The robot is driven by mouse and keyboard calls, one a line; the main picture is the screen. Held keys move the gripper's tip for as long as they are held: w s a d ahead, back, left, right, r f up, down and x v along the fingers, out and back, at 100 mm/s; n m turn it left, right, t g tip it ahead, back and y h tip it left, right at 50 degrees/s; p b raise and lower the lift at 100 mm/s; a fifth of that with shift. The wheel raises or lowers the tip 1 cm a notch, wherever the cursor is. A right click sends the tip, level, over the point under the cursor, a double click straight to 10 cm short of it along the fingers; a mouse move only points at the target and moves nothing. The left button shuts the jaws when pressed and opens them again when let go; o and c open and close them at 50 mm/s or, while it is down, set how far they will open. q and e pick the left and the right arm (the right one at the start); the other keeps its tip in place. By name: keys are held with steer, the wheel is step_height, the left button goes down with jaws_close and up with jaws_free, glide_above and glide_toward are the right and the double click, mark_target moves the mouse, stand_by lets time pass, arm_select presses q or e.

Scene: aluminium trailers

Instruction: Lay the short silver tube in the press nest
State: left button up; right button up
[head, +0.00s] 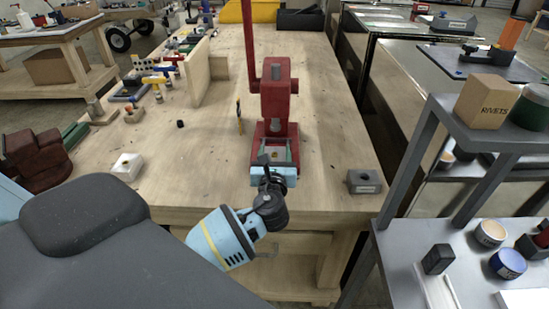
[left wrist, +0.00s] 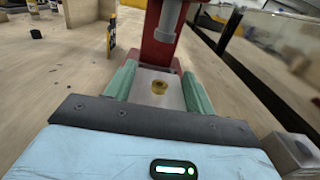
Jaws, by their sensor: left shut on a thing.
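The red press (head: 276,92) stands on the wooden bench, with its grey ram (left wrist: 171,16) above the work spot. My left gripper (head: 277,158) is at the front foot of the press, below the ram. Its green finger pads (left wrist: 121,82) are shut on a silver piece (left wrist: 146,82), which I take for the short silver tube. My right gripper is not in view.
A grey block (head: 364,181) sits right of the press at the bench's front edge; a white block (head: 127,166) lies left. A wooden upright panel (head: 195,73) and several tools stand further left. A grey shelf with a rivets box (head: 486,102) stands right.

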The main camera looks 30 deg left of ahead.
arm_select(q)
steer(key=shift+x, duration=1.8)
steer(key=shift+f+b+x, duration=0.15)
steer(key=shift+b+x, duration=0.15)
steer(key=shift+x, duration=0.85)
steer(key=shift+f+b+x, duration=0.2)
steer(key=shift+b+x, duration=0.05)
steer(key=shift+x, duration=0.85)
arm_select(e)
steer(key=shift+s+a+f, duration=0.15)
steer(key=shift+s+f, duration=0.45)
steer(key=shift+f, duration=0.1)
arm_select(q)
steer(key=o, duration=1.1)
steer(key=shift+o, duration=0.2)
steer(key=shift+d, duration=0.1)
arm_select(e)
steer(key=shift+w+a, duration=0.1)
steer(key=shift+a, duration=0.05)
